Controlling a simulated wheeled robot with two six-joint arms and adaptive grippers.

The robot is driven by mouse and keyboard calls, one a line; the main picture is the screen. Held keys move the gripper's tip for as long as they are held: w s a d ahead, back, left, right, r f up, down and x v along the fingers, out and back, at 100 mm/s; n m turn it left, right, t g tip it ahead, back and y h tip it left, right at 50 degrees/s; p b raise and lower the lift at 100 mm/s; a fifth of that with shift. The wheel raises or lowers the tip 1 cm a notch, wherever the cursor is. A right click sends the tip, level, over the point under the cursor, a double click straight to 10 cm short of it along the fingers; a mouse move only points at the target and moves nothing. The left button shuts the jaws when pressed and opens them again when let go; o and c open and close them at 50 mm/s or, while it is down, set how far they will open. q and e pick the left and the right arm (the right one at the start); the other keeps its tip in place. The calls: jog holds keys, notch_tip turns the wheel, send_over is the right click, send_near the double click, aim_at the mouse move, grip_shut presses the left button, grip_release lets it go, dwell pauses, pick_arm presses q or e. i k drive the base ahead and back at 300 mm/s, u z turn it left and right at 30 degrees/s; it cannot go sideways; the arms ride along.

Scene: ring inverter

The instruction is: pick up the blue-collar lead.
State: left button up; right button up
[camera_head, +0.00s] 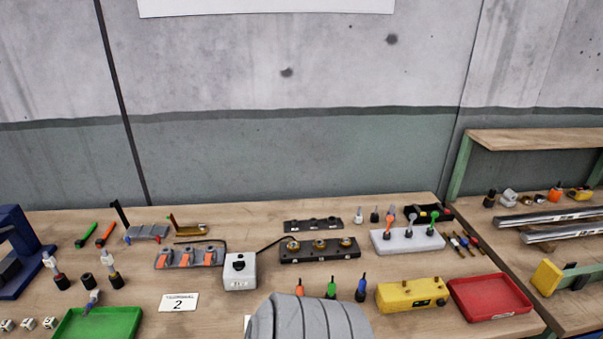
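The blue-collar lead (361,289) stands upright on the wooden table, right of the picture's middle near the front. It has a blue body and a thin dark top. A green-collar lead (331,289) and an orange-collar lead (299,288) stand in a row to its left. The lower ends of these two are hidden behind a grey ribbed shape at the bottom edge. Neither of my grippers shows in the head view.
A yellow box (411,295) stands close to the right of the blue lead, with a red tray (491,297) beyond it. A dark terminal block (319,250) and a white switch box (240,271) stand behind and left. A green tray (128,324) lies front left.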

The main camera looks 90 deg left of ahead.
aim_at(95, 295)
jog(key=z, duration=0.05)
jog(key=i, duration=0.4)
jog(key=u, duration=3.55)
jog(key=i, duration=0.5)
jog(key=u, duration=0.15)
